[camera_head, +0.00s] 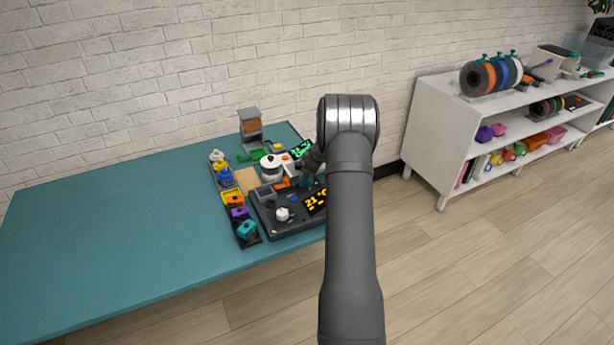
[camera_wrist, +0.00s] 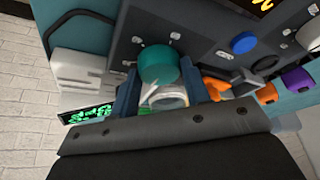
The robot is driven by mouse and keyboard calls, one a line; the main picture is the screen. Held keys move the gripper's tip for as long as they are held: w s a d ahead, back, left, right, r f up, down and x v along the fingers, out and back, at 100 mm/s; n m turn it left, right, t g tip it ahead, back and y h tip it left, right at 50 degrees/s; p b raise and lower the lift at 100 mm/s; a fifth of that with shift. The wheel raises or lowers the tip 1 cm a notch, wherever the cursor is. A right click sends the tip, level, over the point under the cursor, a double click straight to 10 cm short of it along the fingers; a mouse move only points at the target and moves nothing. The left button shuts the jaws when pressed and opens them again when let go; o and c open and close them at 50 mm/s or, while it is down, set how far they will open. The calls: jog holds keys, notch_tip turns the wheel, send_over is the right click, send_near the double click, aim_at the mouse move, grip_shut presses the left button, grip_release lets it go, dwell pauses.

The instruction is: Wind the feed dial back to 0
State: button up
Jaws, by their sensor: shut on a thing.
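My gripper (camera_wrist: 159,72) is seen from behind in the wrist view, with one finger on each side of a round teal knob (camera_wrist: 159,62). It is shut on this knob, which looks like the feed dial on the dark machine panel (camera_wrist: 205,40). A pale part lies between the fingers below the knob. I cannot read any scale or the 0 mark. In the head view my gripper (camera_head: 309,180) is down at the right part of the dark machine (camera_head: 262,215), and my arm hides much of that side.
A lit display with orange figures (camera_head: 316,201) and a white knob (camera_head: 282,214) are on the machine. A row of coloured pieces (camera_head: 240,212) stands to its left. A blue button (camera_wrist: 243,42) is near my gripper. The left of the teal table (camera_head: 110,235) is clear.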

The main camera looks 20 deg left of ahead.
jog(key=shift+n, duration=0.5)
jog(key=o, duration=1)
jog(key=shift+c, duration=0.2)
jog(key=shift+r, duration=0.1)
jog(key=v, duration=1.7)
jog(key=shift+w, duration=0.35)
jog(key=shift+r, duration=0.1)
jog(key=x, duration=1.7)
jog(key=shift+s+f, duration=0.2)
jog(key=shift+s, duration=0.15)
